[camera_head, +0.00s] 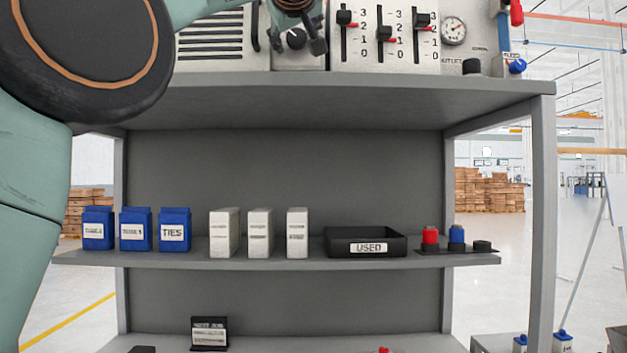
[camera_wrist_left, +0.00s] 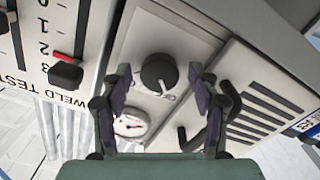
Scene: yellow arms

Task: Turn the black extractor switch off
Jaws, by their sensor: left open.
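The black extractor switch (camera_head: 296,39) is a round knob on a pale panel above the shelf, right of the slotted vent. It also shows in the left wrist view (camera_wrist_left: 157,73), with a light mark on its face and small lettering beside it, too small to read surely. My left gripper (camera_wrist_left: 160,94) is open, one finger on each side of the knob in that view, with visible space between fingers and knob. In the head view my left gripper (camera_head: 298,28) comes down from the top edge, partly cut off, in front of the panel. My right gripper is not in view.
A slotted vent (camera_head: 212,38) with a black handle (camera_head: 256,28) is left of the knob. A panel of black and red sliders (camera_head: 384,34) and a gauge (camera_head: 453,30) are to the right. The grey shelf below holds blue boxes (camera_head: 135,230), white boxes and a black tray (camera_head: 365,243).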

